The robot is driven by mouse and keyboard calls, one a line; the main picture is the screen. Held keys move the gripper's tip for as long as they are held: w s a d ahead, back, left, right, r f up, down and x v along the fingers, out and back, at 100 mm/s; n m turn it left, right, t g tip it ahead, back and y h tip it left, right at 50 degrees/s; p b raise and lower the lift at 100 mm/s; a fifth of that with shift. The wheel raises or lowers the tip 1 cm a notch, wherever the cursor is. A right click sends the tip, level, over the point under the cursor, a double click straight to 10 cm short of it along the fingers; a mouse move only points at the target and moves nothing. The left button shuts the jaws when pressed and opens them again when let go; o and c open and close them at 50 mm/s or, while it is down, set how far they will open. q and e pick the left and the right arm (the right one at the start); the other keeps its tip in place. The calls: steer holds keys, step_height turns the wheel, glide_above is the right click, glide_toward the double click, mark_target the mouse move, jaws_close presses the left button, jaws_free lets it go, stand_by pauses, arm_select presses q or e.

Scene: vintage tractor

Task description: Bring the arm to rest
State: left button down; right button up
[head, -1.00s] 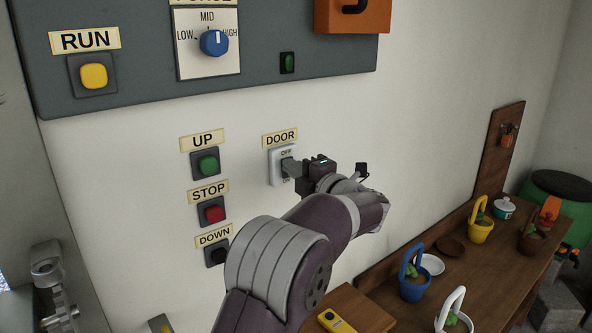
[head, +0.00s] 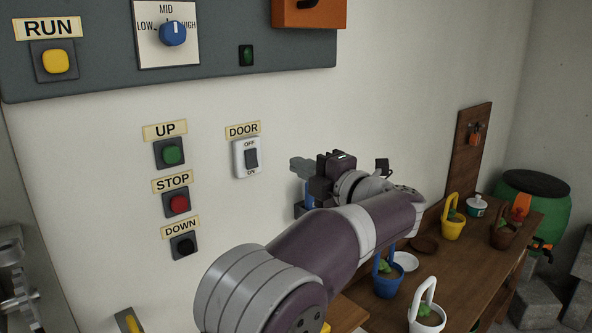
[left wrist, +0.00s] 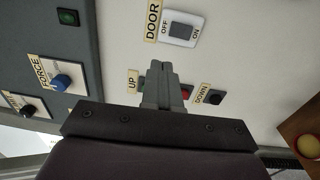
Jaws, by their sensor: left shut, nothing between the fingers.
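My left gripper (head: 300,165) is shut and empty. It hangs in front of the white wall, to the right of the DOOR switch (head: 251,158) and apart from it. The switch has a dark rocker in a white frame, with OFF above and ON below. In the left wrist view the closed fingers (left wrist: 161,82) point up the picture, and the DOOR switch (left wrist: 182,31) shows beyond them, rotated. My left arm reaches in from the bottom of the head view. My right gripper is not in view.
Green UP (head: 173,154), red STOP (head: 179,204) and black DOWN (head: 183,246) buttons sit on the wall at left. A grey panel (head: 100,80) is above. A wooden bench (head: 455,270) with small baskets stands right, near a green barrel (head: 545,215).

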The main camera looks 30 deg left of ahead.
arm_select(q)
steer(key=w+d+f+m+t+h, duration=0.3)
steer(key=w+d+m+t+h, duration=0.4)
steer(key=m, duration=0.4)
steer(key=d+f+m+h, duration=0.4)
steer(key=f+m+h, duration=0.15)
steer(key=f, duration=0.25)
steer(key=d+f+m+h, duration=0.4)
steer(key=f+m, duration=0.3)
steer(key=s+f+m+g+h+b, duration=0.15)
steer(key=s+f+m+g, duration=0.4)
steer(key=s+f, duration=0.65)
steer(key=s+a+f+m+g, duration=0.1)
steer(key=s+a+f+g, duration=0.1)
steer(key=s, duration=0.4)
steer(key=s+a+f+m+g, duration=0.1)
steer(key=s+a+f+g, duration=0.1)
steer(key=s, duration=0.4)
steer(key=s+a+f+g+y+b, duration=0.1)
steer(key=s+a+f+g, duration=0.1)
steer(key=s+f, duration=0.3)
steer(key=shift+s+a+f+m+g, duration=0.3)
steer(key=shift+s+f+m+g, duration=0.1)
steer(key=shift+s+g, duration=0.3)
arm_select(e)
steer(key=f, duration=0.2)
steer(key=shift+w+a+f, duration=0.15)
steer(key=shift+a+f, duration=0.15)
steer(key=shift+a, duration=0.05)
